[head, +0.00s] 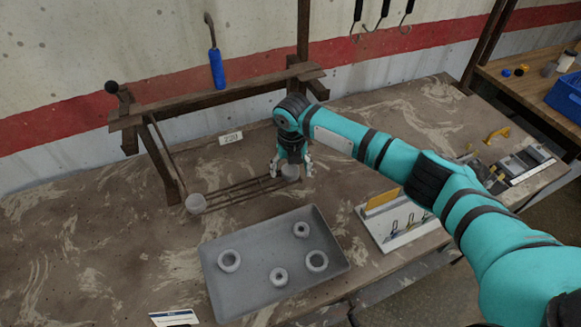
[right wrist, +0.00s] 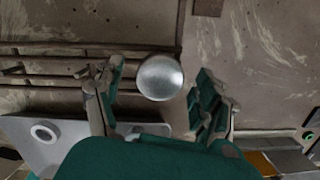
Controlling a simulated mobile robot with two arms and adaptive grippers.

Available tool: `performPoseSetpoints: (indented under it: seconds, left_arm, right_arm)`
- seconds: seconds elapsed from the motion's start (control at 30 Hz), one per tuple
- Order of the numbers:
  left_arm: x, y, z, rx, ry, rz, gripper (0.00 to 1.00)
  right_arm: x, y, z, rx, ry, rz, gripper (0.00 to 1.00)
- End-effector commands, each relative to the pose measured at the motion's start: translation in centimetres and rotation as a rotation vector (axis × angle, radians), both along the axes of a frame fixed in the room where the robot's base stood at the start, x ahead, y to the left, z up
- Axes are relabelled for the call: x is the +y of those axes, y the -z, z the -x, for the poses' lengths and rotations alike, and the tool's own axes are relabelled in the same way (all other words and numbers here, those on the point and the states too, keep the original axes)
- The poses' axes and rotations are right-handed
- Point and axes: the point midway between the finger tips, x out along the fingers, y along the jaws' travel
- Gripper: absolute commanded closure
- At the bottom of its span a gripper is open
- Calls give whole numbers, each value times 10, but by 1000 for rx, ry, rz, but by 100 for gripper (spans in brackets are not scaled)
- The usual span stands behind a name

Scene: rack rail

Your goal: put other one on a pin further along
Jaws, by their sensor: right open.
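My right gripper (head: 291,172) is at the right end of the dark rack rails (head: 240,190) on the bench. Its fingers are open, one on each side of a pale grey round piece (head: 290,174). In the right wrist view the round piece (right wrist: 161,77) lies between the open fingers (right wrist: 158,95), with gaps on both sides. A grey tray (head: 250,232) in front holds several pale rings, such as a large ring (head: 229,261). I cannot make out any pins. My left gripper does not show.
A white board (head: 400,235) with small tools is right of the tray. A dark wooden frame (head: 215,97) stands behind the rails, with a "220" label (head: 230,138) nearby. The bench left of the tray is mostly clear.

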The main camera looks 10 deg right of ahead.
Motion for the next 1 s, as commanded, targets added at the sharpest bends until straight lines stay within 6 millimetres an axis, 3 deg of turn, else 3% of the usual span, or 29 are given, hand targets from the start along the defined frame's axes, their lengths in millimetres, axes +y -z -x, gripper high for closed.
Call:
performPoseSetpoints:
  seconds: [0.23, 0.5, 0.7, 1.0]
  left_arm:
    - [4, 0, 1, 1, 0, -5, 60]
    - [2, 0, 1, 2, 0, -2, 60]
    - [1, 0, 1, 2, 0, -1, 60]
    - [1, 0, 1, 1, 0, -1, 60]
  right_arm:
    - [0, -7, 0, -1, 0, 0, 27]
    - [0, -50, 5, -3, -1, -1, 27]
    - [0, -71, 8, -1, 0, 0, 27]
    - [0, -74, 9, 1, 0, 0, 27]
